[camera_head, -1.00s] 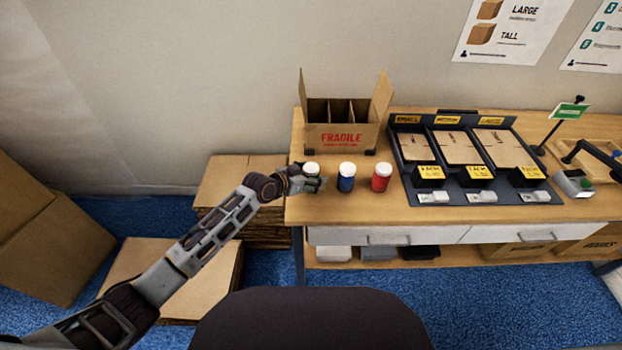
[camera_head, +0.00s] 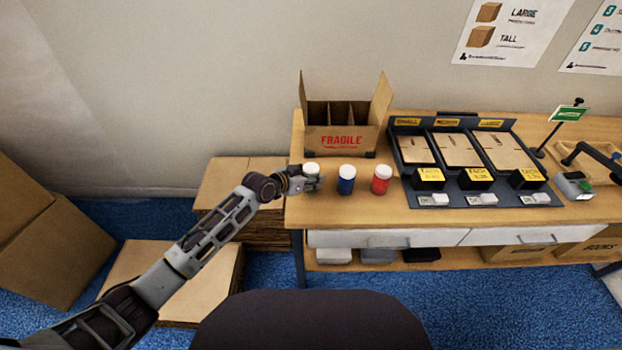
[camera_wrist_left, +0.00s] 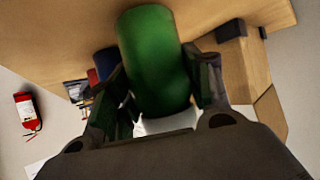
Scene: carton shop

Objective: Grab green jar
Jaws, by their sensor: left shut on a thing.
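The green jar with a white lid (camera_head: 311,170) stands at the left end of the table, first in a row of jars. Its green body (camera_wrist_left: 155,60) fills the middle of the left wrist view, between the two fingers. My left gripper (camera_head: 308,184) reaches in from the left and is shut on the green jar. In the head view the fingers hide most of the jar's body. The jar appears upright at table level; I cannot tell whether its base touches the table. My right gripper is not in view.
A blue jar (camera_head: 346,180) and a red jar (camera_head: 381,180) stand just right of the green one. An open divided carton marked FRAGILE (camera_head: 341,140) is behind them. A dark rack of flat cartons (camera_head: 408,184) fills the table's middle. Clear tabletop (camera_head: 350,212) lies in front of the jars.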

